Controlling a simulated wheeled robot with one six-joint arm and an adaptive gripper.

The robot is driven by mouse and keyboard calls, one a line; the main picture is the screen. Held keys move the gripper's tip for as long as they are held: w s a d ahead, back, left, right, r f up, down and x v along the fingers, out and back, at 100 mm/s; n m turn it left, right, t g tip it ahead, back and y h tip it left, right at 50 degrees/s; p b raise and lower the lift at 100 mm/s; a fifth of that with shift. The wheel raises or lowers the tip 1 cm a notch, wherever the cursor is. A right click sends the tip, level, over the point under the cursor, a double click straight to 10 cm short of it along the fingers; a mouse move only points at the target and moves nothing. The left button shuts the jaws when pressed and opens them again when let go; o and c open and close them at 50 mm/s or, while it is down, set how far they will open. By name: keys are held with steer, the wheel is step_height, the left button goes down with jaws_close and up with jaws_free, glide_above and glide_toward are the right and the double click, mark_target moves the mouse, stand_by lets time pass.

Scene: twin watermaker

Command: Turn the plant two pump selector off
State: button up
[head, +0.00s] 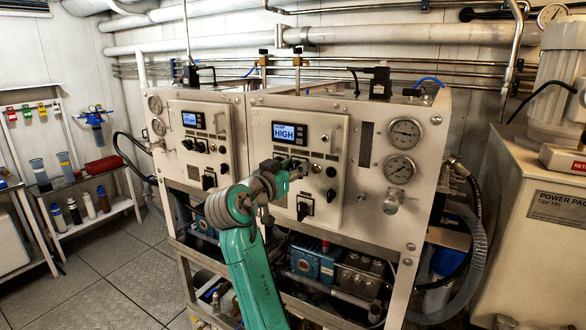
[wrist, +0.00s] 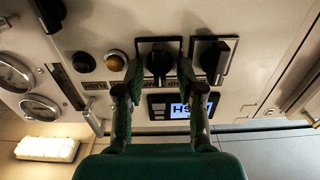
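The right-hand panel (head: 262,150) has a lit display reading HIGH (head: 288,133), with a row of controls below it. Which plant it belongs to is not readable. My gripper (head: 291,170) is at this row and hides part of it. In the wrist view the panel appears upside down. There my open gripper (wrist: 159,70) has one finger on each side of a black selector knob (wrist: 159,62) on a dark square plate. Its handle looks upright in the picture. Contact between fingers and knob cannot be told. A second black selector (wrist: 213,62) sits just to the right.
An amber button (wrist: 115,62) and a black button (wrist: 84,62) lie left of the knob. A lower black switch (head: 303,210) and pressure gauges (head: 405,134) are on the same front. A similar left panel (head: 200,143) stands beside it. Floor at left (head: 115,285) is clear.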

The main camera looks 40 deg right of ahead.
jaws_close()
steer(key=n, duration=0.6)
steer(key=shift+w, duration=0.15)
steer(key=n, duration=0.5)
steer(key=shift+f+n, duration=0.15)
steer(key=shift+n, duration=0.25)
stand_by(0.5)
jaws_free()
steer(key=shift+a, duration=0.1)
steer(key=v, duration=1.1)
steer(key=shift+a, duration=0.4)
